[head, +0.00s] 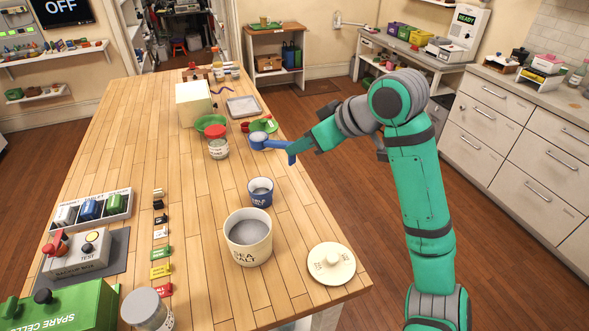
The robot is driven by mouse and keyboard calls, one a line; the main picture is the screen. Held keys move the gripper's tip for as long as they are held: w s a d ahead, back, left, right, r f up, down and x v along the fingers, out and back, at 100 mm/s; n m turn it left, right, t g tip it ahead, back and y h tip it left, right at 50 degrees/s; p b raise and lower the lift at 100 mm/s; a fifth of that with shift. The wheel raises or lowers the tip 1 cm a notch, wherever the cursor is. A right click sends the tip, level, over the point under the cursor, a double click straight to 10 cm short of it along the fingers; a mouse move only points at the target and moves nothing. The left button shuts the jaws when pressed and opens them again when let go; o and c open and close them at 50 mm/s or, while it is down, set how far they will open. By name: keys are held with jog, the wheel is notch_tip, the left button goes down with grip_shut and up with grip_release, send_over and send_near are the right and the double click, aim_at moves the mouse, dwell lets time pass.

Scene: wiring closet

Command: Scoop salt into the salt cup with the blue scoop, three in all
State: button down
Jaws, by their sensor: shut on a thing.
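My gripper (293,150) is shut on the blue scoop (272,143), near the right edge of the wooden table. The scoop's bowl points left; something pale shows in it, but I cannot tell how much. A blue cup (261,197) with partly readable white lettering stands upright in front of the scoop, with pale grey content inside. The cream tub marked SEA SALT (248,247) stands open nearer the camera, with grey-white salt in it. Its apparent round cream lid (331,263) lies on the table to the right. The scoop is beyond both cup and tub.
A red-lidded jar (217,148), a green bowl (211,121) and small red and green items stand beside or behind the scoop. A cream box (194,103) and a grey tray (242,106) are farther back. Battery boxes and small blocks line the left side; the table's middle is clear.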

aim_at(289, 165)
jog(key=f+n+t+h, duration=0.1)
jog(key=f+t, duration=0.1)
jog(key=w+a+f+n+t+h, duration=0.1)
jog(key=f+n+t, duration=0.1)
jog(key=w+a+f+n+t+h, duration=0.1)
jog(key=f+n+t+h, duration=0.1)
jog(key=shift+w+f, duration=0.1)
jog(key=shift+f, duration=0.3)
jog(key=shift+s+a+f+n+t, duration=0.2)
jog(key=shift+f+n+t, duration=0.15)
jog(key=shift+t, duration=0.2)
jog(key=shift+s+a+f+n+t, duration=0.15)
jog(key=shift+f+n+t, duration=0.15)
jog(key=shift+t, duration=0.25)
jog(key=shift+s+a+f+n+t+y, duration=0.2)
jog(key=shift+f+n+t, duration=0.6)
jog(key=shift+n+t, duration=0.55)
jog(key=shift+s+a+f+n+t+y, duration=0.2)
jog(key=shift+f+n+t, duration=0.75)
jog(key=shift+n, duration=0.6)
jog(key=shift+s+a+f+n+t+y, duration=0.15)
jog(key=shift+f+n+t, duration=0.5)
jog(key=shift+n+t, duration=0.75)
jog(key=shift+w+d+f+n+y, duration=0.15)
jog(key=shift+n+y, duration=0.1)
jog(key=shift+n, duration=0.2)
